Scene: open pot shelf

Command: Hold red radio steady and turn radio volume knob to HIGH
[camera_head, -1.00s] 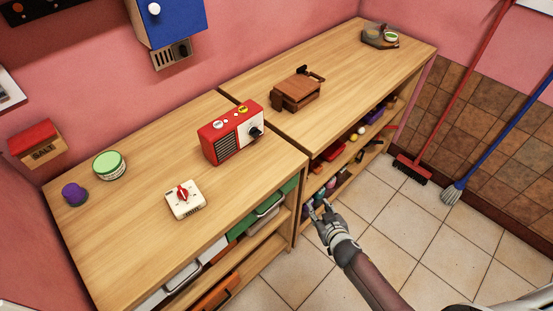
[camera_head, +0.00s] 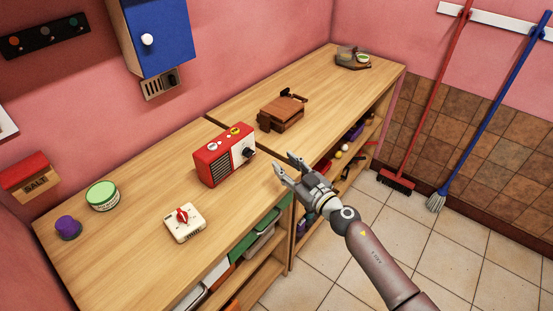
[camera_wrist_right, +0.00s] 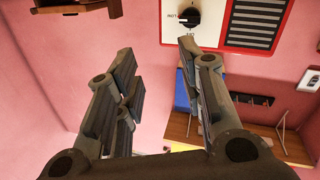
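The red radio (camera_head: 224,157) stands upright on the wooden shelf top, with a white front panel and a black volume knob (camera_head: 249,153) at its right end. My right gripper (camera_head: 283,167) is open and empty, a short way to the right of the knob and apart from it. In the right wrist view the two fingers stand wide apart, and the knob (camera_wrist_right: 189,18) shows upside down beyond them, on the white panel beside the dark grille of the radio (camera_wrist_right: 253,22). My left gripper is in neither view.
A white box with a red dial (camera_head: 184,222) sits in front of the radio. A brown wooden item (camera_head: 283,112) stands behind it. A green-lidded jar (camera_head: 102,195) and a purple item (camera_head: 67,228) are at left. Bare wood surrounds the radio.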

